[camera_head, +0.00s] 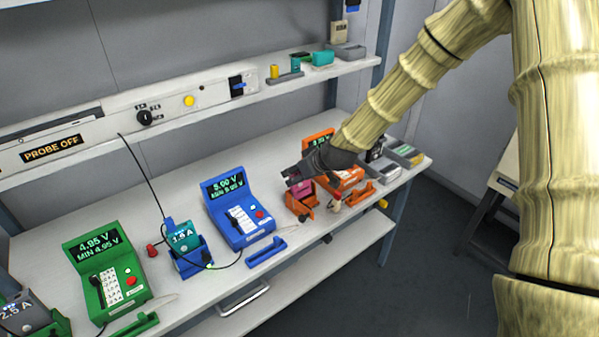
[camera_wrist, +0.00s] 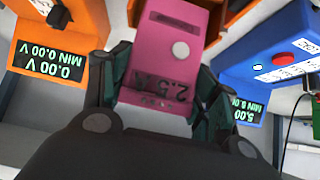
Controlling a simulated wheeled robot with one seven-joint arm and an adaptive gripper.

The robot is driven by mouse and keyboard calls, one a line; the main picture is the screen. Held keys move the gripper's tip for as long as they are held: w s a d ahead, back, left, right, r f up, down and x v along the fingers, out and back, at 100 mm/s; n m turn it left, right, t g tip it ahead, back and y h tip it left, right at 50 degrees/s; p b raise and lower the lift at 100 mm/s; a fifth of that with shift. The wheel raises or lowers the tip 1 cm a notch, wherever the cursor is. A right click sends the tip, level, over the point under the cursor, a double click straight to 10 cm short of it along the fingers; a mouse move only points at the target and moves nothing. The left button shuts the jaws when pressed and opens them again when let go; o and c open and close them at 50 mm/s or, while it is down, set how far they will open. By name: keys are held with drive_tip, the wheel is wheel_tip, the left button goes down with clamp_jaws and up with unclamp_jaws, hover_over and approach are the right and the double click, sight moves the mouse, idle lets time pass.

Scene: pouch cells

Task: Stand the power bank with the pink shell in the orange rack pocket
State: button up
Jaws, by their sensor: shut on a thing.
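In the head view my gripper (camera_head: 296,178) is above the orange rack pocket (camera_head: 301,207), and the pink power bank (camera_head: 301,189) shows just below the fingers. The power bank's lower end is at or in the pocket; I cannot tell how deep it sits. Orange pocket parts (camera_wrist: 236,10) show beside its far end in the wrist view.
An orange meter (camera_head: 345,178) stands right behind the pocket, partly hidden by my arm. A blue meter (camera_head: 238,212) and a blue pocket (camera_head: 191,262) holding a teal power bank (camera_head: 185,239) stand left. A green meter (camera_head: 103,278) is farther left. Grey trays (camera_head: 405,153) lie at the right end.

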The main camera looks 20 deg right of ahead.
drive_tip(key=shift+s+f+b, duration=0.1)
drive_tip(key=shift+f+b, duration=0.25)
drive_tip(key=shift+f, duration=0.35)
drive_tip(key=o, duration=1.1)
drive_tip(key=shift+v, duration=6.05)
drive_tip(key=shift+f, duration=0.1)
